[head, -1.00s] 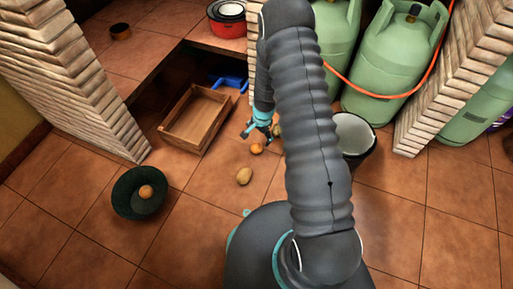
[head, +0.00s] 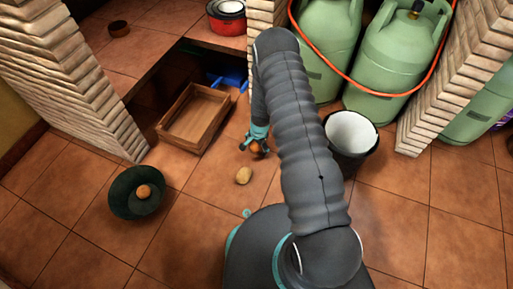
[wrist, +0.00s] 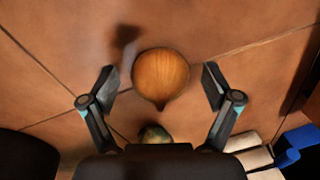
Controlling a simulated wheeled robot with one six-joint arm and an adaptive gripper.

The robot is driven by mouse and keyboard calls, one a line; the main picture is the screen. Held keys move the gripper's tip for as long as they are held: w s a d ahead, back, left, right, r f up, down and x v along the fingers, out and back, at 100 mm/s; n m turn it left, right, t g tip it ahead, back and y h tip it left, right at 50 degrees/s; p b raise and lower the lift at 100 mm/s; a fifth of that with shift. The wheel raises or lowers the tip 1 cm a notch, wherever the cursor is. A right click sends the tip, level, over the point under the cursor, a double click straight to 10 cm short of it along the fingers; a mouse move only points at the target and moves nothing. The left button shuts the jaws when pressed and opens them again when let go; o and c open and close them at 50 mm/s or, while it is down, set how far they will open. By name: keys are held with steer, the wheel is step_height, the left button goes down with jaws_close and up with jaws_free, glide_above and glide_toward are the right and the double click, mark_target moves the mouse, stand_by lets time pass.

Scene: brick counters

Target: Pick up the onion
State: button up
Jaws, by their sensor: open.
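The onion (wrist: 160,75) is round and orange-brown and lies on the tiled floor, its pointed end toward my gripper in the wrist view. In the head view the onion (head: 256,148) shows partly, at the fingertips. My gripper (wrist: 159,80) is open, with one finger on each side of the onion and a visible gap on both sides. In the head view my gripper (head: 253,143) is low over the floor, right of the wooden crate. How far the fingertips are above the floor is hard to tell.
A greenish round item (wrist: 154,134) is partly hidden by my gripper. A potato (head: 243,175) lies nearby. A dark bowl (head: 122,203) holds an orange-brown round item (head: 144,191). A wooden crate (head: 178,142), black bucket (head: 350,158) and green gas cylinders (head: 392,70) stand around.

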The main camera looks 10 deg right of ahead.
steer(key=c, duration=1.3)
steer(key=shift+o, duration=0.2)
steer(key=shift+w+r, duration=0.1)
steer(key=shift+r, duration=0.5)
step_height(320, 180, up, 3)
steer(key=shift+f+p, duration=0.1)
steer(key=shift+p, duration=0.55)
steer(key=s+d+r, duration=0.5)
steer(key=d+r, duration=0.2)
steer(key=d, duration=0.3)
steer(key=shift+d, duration=0.35)
